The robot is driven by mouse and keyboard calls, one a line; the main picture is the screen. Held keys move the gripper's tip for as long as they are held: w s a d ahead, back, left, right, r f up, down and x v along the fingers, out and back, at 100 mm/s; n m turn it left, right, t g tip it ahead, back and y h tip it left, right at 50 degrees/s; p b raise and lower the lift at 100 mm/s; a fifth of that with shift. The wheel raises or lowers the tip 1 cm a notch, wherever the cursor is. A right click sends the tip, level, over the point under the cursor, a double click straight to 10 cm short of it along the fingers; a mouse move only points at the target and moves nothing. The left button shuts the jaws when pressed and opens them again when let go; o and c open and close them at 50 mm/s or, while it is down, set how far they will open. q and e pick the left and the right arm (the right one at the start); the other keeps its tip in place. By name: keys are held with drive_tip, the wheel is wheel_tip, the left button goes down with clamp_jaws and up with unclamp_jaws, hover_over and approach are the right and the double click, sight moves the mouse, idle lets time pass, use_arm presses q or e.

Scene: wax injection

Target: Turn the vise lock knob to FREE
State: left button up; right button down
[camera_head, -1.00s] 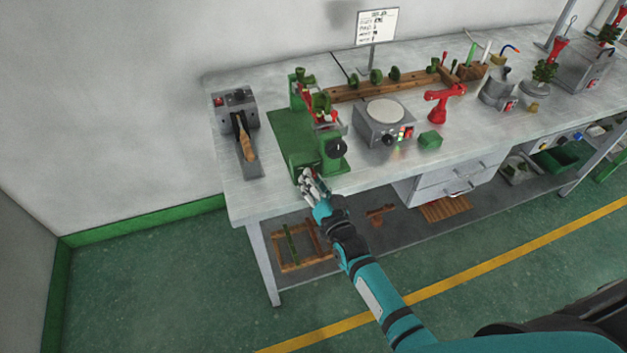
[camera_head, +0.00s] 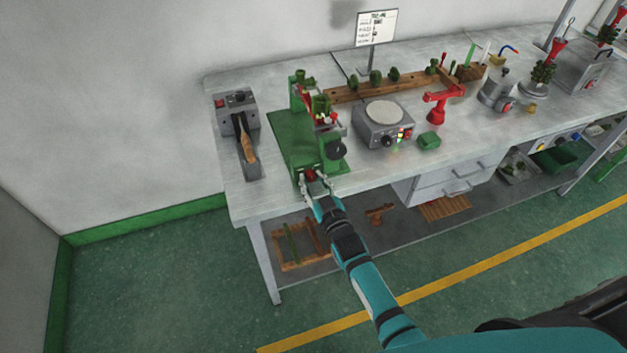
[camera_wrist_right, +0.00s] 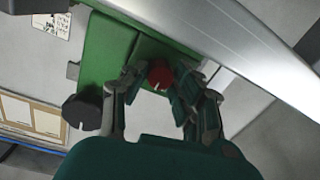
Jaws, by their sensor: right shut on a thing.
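The green vise fixture (camera_head: 292,137) stands at the left part of the bench. A small red knob (camera_head: 310,175) sits low on its front face and also shows in the wrist view (camera_wrist_right: 160,74). My right gripper (camera_head: 316,180) is at that front face, its fingers on either side of the red knob and shut on it; they also show in the wrist view (camera_wrist_right: 160,82). A black knob (camera_head: 336,149) is to the right of the gripper on the fixture. No lock label or FREE mark is readable. My left gripper is not in view.
A grey device with a wooden-handled tool (camera_head: 248,147) is left of the fixture. A grey hot plate (camera_head: 377,133) and red stand (camera_head: 437,111) are to the right. The bench's front edge (camera_head: 370,185) runs just beside my gripper.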

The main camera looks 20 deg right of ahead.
drive_tip(key=n, duration=0.4)
drive_tip(key=shift+n+h+b, duration=0.3)
drive_tip(key=shift+n+b, duration=0.45)
drive_tip(key=shift+n, duration=1.65)
